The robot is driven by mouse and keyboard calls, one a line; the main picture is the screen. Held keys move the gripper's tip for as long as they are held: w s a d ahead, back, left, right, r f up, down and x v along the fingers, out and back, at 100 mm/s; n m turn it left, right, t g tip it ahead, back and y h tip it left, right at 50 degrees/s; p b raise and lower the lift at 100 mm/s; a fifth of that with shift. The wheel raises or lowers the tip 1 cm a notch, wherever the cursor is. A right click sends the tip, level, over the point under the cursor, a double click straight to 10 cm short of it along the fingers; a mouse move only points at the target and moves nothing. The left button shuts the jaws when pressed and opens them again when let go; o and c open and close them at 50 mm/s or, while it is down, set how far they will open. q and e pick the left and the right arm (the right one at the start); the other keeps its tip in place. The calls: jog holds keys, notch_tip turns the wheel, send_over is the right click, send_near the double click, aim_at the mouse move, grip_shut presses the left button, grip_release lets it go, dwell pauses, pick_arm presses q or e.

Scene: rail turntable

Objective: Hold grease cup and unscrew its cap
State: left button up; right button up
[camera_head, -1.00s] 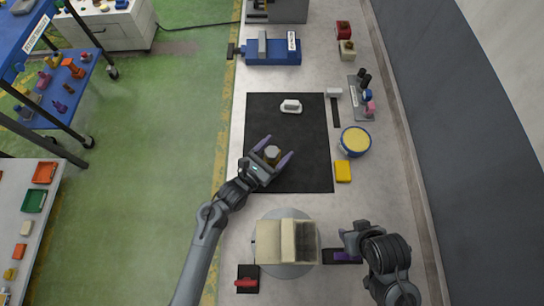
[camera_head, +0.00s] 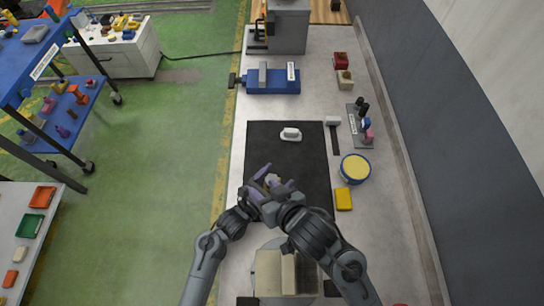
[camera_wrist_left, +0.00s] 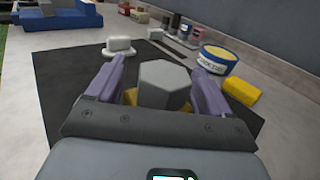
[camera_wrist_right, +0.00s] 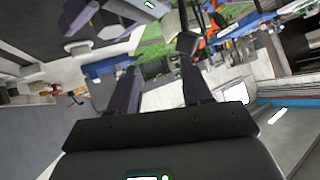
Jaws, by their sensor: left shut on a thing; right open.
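The grease cup's grey hexagonal cap (camera_wrist_left: 164,84) stands between the purple fingers of my left gripper (camera_wrist_left: 160,88) in the left wrist view. A little brassy body shows below the cap; the rest is hidden. My left gripper (camera_head: 275,178) is shut on the cup above the black mat (camera_head: 300,160). In the head view the cup (camera_head: 272,179) is partly covered by my grippers. My right gripper (camera_head: 290,192) is close beside the left one at the cup. In the right wrist view its fingers (camera_wrist_right: 158,75) are apart, with nothing clearly held between them.
A white block (camera_head: 290,134) lies on the mat. A blue-and-yellow tin (camera_head: 355,168), a yellow block (camera_head: 343,199) and a hammer (camera_head: 333,130) are to the right. A blue vise (camera_head: 272,82) stands farther back. The turntable with a beige block (camera_head: 270,272) is in front.

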jog(key=a+r+n+y, duration=0.25)
jog(key=a+r, duration=0.25)
jog(key=a, duration=0.4)
jog(key=s+a+n+g+y, duration=0.2)
jog(key=s+a+n+g, duration=0.15)
jog(key=a, duration=0.35)
jog(key=s+a+n+g+y, duration=0.1)
jog(key=s+a+n+g, duration=0.25)
jog(key=a, duration=0.35)
jog(key=w+d+f+m+g+h, duration=0.2)
jog(key=w+d+f+h, duration=0.35)
jog(key=d, duration=0.25)
jog(key=w+d+r+m+h, duration=0.1)
jog(key=w+d+m+h, duration=0.2)
jog(key=w+d, duration=0.35)
jog(key=w+d+r+m+h, duration=0.2)
jog(key=w+d+m+h, duration=0.15)
jog(key=d, duration=0.65)
jog(key=f, duration=0.7)
jog(key=s+f, duration=0.1)
jog(key=f, duration=0.3)
jog(key=shift+f, duration=0.2)
jog(key=shift+c, duration=0.3)
